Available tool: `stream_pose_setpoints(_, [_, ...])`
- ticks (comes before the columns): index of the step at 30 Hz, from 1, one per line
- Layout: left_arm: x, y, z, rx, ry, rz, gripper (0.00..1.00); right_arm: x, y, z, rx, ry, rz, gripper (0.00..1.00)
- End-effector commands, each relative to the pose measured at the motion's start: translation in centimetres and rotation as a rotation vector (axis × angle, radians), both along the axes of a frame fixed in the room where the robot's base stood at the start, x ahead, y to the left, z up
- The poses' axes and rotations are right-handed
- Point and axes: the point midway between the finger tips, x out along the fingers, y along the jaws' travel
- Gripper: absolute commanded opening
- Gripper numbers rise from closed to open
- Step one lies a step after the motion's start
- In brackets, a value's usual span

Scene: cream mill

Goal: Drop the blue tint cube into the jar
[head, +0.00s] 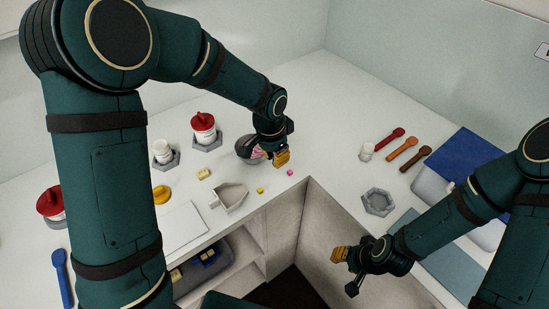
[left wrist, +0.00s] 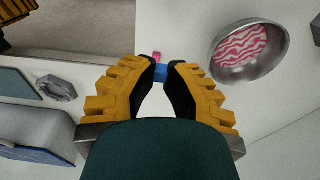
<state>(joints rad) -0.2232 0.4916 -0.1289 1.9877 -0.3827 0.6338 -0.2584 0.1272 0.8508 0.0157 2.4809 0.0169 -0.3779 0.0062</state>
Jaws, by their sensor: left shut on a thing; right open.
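The blue tint cube (left wrist: 160,72) is between the fingertips of my left gripper (left wrist: 158,76), which is shut on it. In the head view my left gripper (head: 281,158) is above the counter beside the bowl; the cube is hidden there. A small white jar (head: 366,151) stands open-looking on the right counter, and another white jar (head: 162,152) sits in a grey hexagonal holder at the left; I cannot tell which is the task's jar. My right gripper (head: 350,270) is open and empty, low in front of the cabinet.
A metal bowl (left wrist: 248,78) with pink swirls is close to my left gripper. A pink cube (head: 290,172) and a yellow cube (head: 260,190) lie near the counter edge. Red-lidded jars (head: 203,122), a grey scoop-shaped tray (head: 230,196) and an empty hexagonal holder (head: 378,203) stand around.

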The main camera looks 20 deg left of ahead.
Motion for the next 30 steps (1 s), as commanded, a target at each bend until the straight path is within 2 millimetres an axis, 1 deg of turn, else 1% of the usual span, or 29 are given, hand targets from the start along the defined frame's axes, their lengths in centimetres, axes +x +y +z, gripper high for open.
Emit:
stream_pose_setpoints(8, [0.1, 0.3, 0.0, -0.001, 0.001, 0.007, 0.05, 0.0, 0.0, 0.0, 0.0, 0.001, 0.0, 0.36])
stream_pose_setpoints(11, [0.5, 1.3, 0.3, -0.002, 0.002, 0.032, 0.05, 0.0, 0.0, 0.4, 0.0, 0.001, 0.0, 0.36])
stream_pose_setpoints(14, [1.3, 3.5, 1.0, -0.006, 0.002, 0.083, 0.05, 0.0, 0.0, 1.2, 0.001, 0.001, 0.0, 0.36])
stream_pose_setpoints(17, [2.2, 6.7, 1.8, -0.012, 0.003, 0.156, 0.05, 0.0, -0.1, 2.3, 0.003, 0.001, 0.002, 0.36])
stream_pose_setpoints(18, [2.5, 8.2, 2.2, -0.013, 0.004, 0.189, 0.05, 0.0, -0.1, 2.8, 0.004, 0.001, 0.002, 0.36])
stream_pose_setpoints(20, [2.9, 10.6, 2.8, -0.017, 0.005, 0.241, 0.05, 0.0, -0.1, 3.5, 0.005, 0.001, 0.002, 0.36])
stream_pose_setpoints(21, [3.2, 12.3, 3.2, -0.018, 0.005, 0.278, 0.05, 0.0, -0.1, 4.0, 0.006, 0.0, 0.003, 0.36])
stream_pose_setpoints(23, [3.4, 14.9, 3.7, -0.019, 0.005, 0.331, 0.05, 0.0, -0.1, 4.8, 0.007, 0.0, 0.003, 0.36])
stream_pose_setpoints(24, [3.4, 16.7, 4.1, -0.019, 0.006, 0.367, 0.05, 0.0, -0.1, 5.3, 0.008, 0.0, 0.004, 0.36])
stream_pose_setpoints(26, [3.4, 19.4, 4.7, -0.02, 0.006, 0.421, 0.05, 0.0, -0.2, 6.0, 0.008, -0.001, 0.005, 0.36])
stream_pose_setpoints(27, [3.3, 21.1, 5.0, -0.02, 0.005, 0.456, 0.05, -0.1, -0.2, 6.4, 0.009, -0.001, 0.005, 0.36])
stream_pose_setpoints(29, [3.0, 23.7, 5.6, -0.019, 0.004, 0.508, 0.05, -0.1, -0.2, 7.1, 0.01, -0.001, 0.005, 0.36])
stream_pose_setpoints(30, [2.8, 25.5, 5.9, -0.018, 0.005, 0.542, 0.05, -0.1, -0.2, 7.6, 0.01, -0.001, 0.005, 0.36])
